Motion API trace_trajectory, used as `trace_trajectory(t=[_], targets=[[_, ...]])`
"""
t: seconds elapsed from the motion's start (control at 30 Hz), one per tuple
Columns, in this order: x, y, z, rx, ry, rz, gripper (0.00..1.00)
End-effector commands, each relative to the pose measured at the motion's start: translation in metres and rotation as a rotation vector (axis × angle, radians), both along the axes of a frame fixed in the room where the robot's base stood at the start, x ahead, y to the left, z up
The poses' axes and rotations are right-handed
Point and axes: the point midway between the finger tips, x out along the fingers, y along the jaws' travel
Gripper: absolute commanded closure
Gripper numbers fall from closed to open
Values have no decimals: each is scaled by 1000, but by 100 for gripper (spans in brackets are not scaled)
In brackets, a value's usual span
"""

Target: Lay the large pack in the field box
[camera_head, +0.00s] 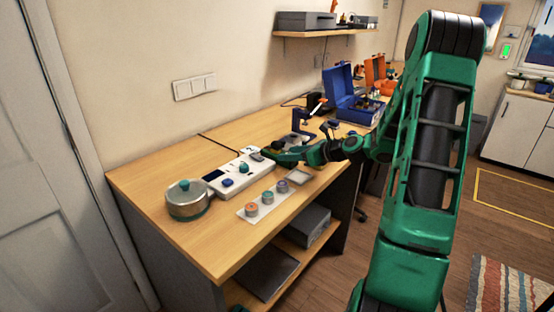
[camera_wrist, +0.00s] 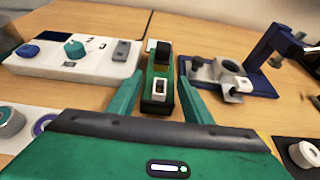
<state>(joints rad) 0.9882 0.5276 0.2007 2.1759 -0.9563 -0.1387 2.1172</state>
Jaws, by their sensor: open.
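In the wrist view a dark green block with a black end and a white part on top, apparently the large pack (camera_wrist: 157,103), lies on the wooden bench. My gripper (camera_wrist: 160,76) is open, with one green finger on each side of the block. Whether the fingers touch it cannot be told. In the head view my gripper (camera_head: 276,153) is low over the bench beside the white panel, and the pack is hard to make out there. A blue open case (camera_head: 348,104) and an orange case (camera_head: 377,72) stand farther back; no label shows which is the field box.
A white panel with knobs (camera_head: 224,184) lies left of my gripper. A blue stand (camera_head: 303,122) is close behind it, also seen in the wrist view (camera_wrist: 272,48). A pot (camera_head: 187,203) and a white strip with discs (camera_head: 250,213) are nearer. The front bench corner is clear.

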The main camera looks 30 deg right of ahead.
Motion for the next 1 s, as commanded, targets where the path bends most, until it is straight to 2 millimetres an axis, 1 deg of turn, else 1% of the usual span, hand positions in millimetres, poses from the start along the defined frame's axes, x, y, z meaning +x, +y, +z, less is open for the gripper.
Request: trace_trajectory(t=[0.03,0.27,0.53,0.63,0.8,0.83,0.87,0.9,0.97,1.0], targets=[[5,2,-2,1,0,2,55],[18,7,-8,0,0,2,55],[49,17,-22,1,-1,2,55],[54,20,-24,0,0,2,55],[54,19,-24,-1,0,1,55],[54,19,-23,-1,0,1,59],[54,19,-23,-1,0,1,67],[54,19,-23,-1,0,1,76],[54,19,-23,-1,0,1,91],[54,19,-23,-1,0,1,100]])
